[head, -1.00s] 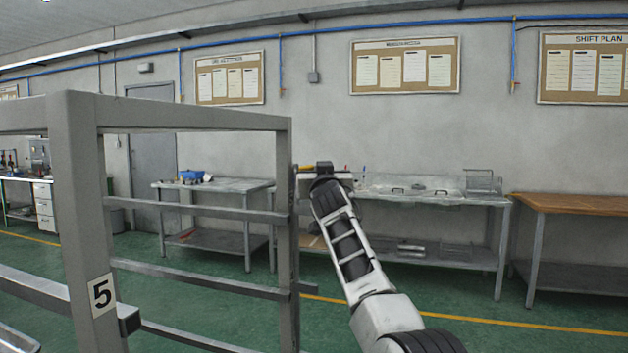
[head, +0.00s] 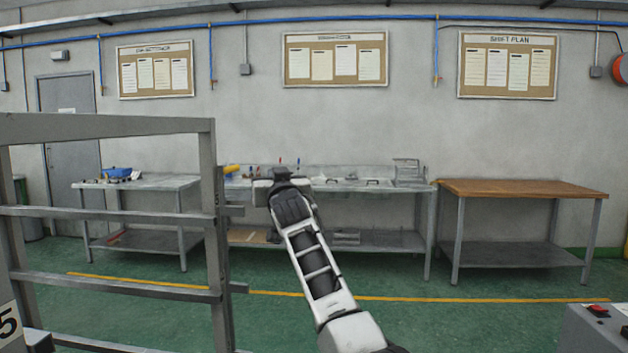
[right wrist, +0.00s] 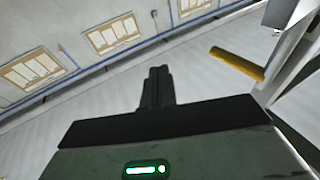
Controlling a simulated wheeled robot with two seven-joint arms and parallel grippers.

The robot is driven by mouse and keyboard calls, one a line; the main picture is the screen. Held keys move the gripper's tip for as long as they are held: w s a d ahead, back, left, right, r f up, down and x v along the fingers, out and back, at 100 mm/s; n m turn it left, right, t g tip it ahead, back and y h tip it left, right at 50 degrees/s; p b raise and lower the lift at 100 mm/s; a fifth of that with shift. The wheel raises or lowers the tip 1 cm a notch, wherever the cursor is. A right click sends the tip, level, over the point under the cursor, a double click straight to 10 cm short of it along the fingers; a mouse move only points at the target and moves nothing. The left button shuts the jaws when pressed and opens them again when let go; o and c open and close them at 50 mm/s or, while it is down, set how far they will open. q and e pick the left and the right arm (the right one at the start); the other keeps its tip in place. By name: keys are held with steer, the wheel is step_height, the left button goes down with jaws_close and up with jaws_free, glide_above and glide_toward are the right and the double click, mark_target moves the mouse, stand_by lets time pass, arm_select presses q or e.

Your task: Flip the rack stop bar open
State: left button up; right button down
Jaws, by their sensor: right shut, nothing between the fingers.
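The grey rack (head: 215,250) stands at the left of the head view, a frame of posts and rails. A yellow bar (head: 231,169), which looks like the stop bar, shows just right of its near post top. In the right wrist view the yellow bar (right wrist: 237,64) points up and left from a grey post, right of my fingers. My right gripper (head: 281,172) is to the right of the bar, apart from it. In the right wrist view its fingers (right wrist: 157,86) are together with nothing between them. My left gripper is not in view.
Metal benches (head: 140,182) and (head: 345,186) and a wood-topped table (head: 520,189) stand along the back wall. A grey box with a red button (head: 598,311) is at the lower right. Green floor is free between the rack and the table.

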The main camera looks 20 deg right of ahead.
steer(key=s+d+f+b, duration=0.1)
steer(key=s+d+f, duration=0.1)
steer(key=s+d, duration=0.2)
steer(key=shift+d, duration=0.75)
steer(key=shift+s, duration=0.1)
